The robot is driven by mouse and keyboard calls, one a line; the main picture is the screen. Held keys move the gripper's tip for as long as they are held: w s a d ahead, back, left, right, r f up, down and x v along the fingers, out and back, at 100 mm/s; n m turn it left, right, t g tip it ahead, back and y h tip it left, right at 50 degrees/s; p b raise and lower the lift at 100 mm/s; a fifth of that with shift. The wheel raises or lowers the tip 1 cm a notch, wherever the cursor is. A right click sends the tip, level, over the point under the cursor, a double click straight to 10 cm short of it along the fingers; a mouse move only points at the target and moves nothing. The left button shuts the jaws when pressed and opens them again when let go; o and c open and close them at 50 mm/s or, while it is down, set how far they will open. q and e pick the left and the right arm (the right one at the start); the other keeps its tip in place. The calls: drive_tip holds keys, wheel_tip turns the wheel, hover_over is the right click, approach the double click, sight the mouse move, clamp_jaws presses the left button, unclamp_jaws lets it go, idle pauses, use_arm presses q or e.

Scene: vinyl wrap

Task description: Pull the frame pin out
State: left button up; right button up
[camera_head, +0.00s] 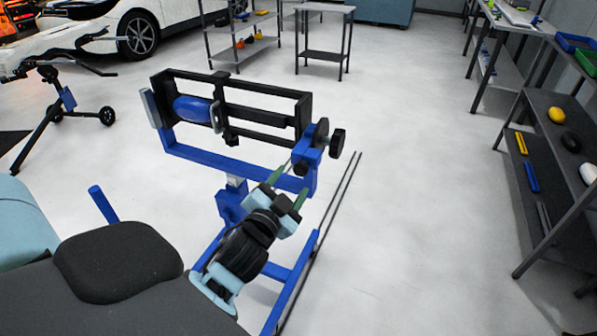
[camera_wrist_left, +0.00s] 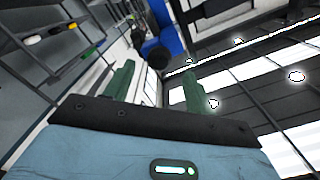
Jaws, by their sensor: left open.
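A blue stand (camera_head: 235,165) carries a black rectangular frame (camera_head: 265,92) with a blue roll (camera_head: 192,108) at its left end. At the right end, a blue block (camera_head: 309,157) bears black round knobs (camera_head: 337,143); which part is the frame pin I cannot tell for certain. My left gripper (camera_head: 288,187) is open, with green fingers, just below and in front of that block. In the left wrist view, a black knob (camera_wrist_left: 158,54) and blue block (camera_wrist_left: 166,28) show beyond the open fingers, apart from them. Nothing is visible between the fingers. My right gripper is out of view.
A dark shelf unit (camera_head: 545,165) with tools stands at the right. A small table (camera_head: 324,45) and shelves are at the back, a white car (camera_head: 160,18) at back left. The floor right of the stand is clear.

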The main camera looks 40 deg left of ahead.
sight(299, 172)
use_arm(q)
drive_tip(key=x, duration=0.4)
drive_tip(key=shift+w, duration=0.4)
clamp_jaws()
